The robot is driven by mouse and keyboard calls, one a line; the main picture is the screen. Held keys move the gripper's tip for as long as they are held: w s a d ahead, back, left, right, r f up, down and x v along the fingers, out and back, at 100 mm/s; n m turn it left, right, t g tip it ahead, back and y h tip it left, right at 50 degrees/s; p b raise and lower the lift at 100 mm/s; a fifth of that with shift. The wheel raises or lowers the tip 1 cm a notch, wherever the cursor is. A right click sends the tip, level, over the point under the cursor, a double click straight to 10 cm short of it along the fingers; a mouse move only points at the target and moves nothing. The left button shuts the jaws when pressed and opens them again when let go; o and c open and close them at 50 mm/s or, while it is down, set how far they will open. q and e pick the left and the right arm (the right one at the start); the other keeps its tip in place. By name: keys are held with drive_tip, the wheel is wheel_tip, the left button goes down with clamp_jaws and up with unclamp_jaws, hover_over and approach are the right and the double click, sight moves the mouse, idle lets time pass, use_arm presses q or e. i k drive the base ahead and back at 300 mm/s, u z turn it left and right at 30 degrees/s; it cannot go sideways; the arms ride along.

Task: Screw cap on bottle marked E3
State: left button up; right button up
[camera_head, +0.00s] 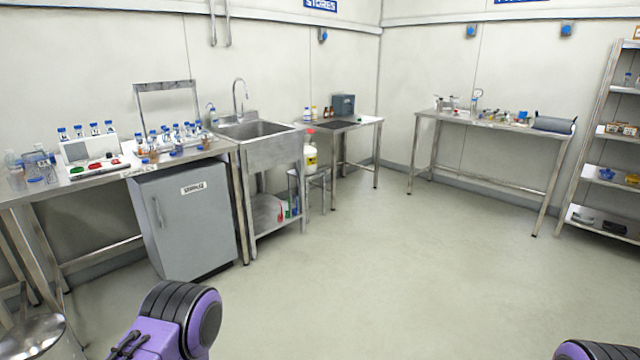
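Several small bottles with blue caps (175,132) stand on the steel bench (60,191) at the left. No loose cap can be made out. Purple and black parts of my arms show at the bottom edge, left of centre and at the right corner. Neither gripper is in view.
A grey cabinet (184,222) stands under the bench. A sink (262,131) adjoins it on the right, then a small table (366,122). A stool (33,335) is at the lower left. A far bench (490,124) and shelves (592,135) stand right. The middle floor (390,260) is clear.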

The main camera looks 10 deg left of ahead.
sight(151, 146)
drive_tip(key=u, duration=0.75)
drive_tip(key=i, duration=1.65)
drive_tip(key=u, duration=0.65)
